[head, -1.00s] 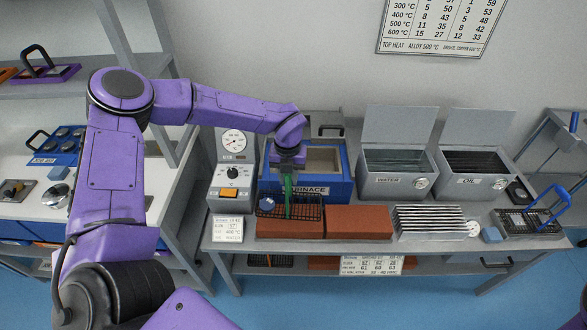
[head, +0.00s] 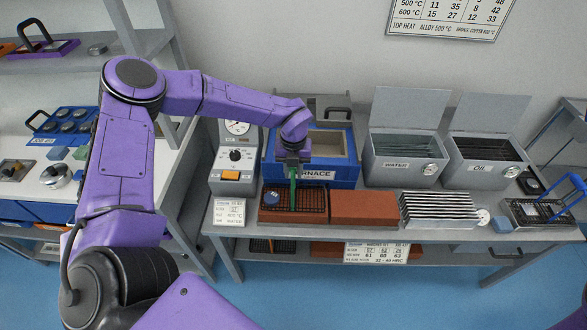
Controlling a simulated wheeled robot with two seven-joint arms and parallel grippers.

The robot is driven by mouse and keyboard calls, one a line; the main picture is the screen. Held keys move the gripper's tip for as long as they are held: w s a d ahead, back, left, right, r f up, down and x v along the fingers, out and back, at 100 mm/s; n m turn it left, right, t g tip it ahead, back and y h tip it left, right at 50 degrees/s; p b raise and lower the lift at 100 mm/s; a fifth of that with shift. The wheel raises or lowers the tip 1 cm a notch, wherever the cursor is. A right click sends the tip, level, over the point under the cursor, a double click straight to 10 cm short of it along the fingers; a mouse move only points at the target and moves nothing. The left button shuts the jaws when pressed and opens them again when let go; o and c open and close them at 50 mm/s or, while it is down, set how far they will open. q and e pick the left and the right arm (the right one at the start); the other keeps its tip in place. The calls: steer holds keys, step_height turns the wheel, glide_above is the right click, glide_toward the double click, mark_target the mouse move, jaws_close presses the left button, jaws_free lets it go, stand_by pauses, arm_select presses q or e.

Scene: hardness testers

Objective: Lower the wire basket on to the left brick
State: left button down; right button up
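The wire basket (head: 312,201) is a dark flat grid with a green upright handle (head: 293,188). It lies over the top of the left brick (head: 292,217), a red-brown block at the front of the bench. Only the brick's front face shows clearly; I cannot tell whether the basket touches it or hangs just above. A round blue piece (head: 271,198) sits at the basket's left end. My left gripper (head: 293,168) points down from above and is shut on the handle's upper end. My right gripper is out of view.
The right brick (head: 364,207) stands bare beside the left one. The blue furnace (head: 318,173) is close behind. A dial controller (head: 236,160) and a card (head: 228,212) are at left. A rack of upright plates (head: 438,210), water tank (head: 405,160) and oil tank (head: 484,160) lie to the right.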

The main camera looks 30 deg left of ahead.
arm_select(q)
steer(key=shift+f+b, duration=0.3)
steer(key=shift+f, duration=0.05)
steer(key=c, duration=0.8)
jaws_free()
step_height(320, 180, up, 11)
steer(key=shift+f+b, duration=0.2)
steer(key=shift+b, duration=0.75)
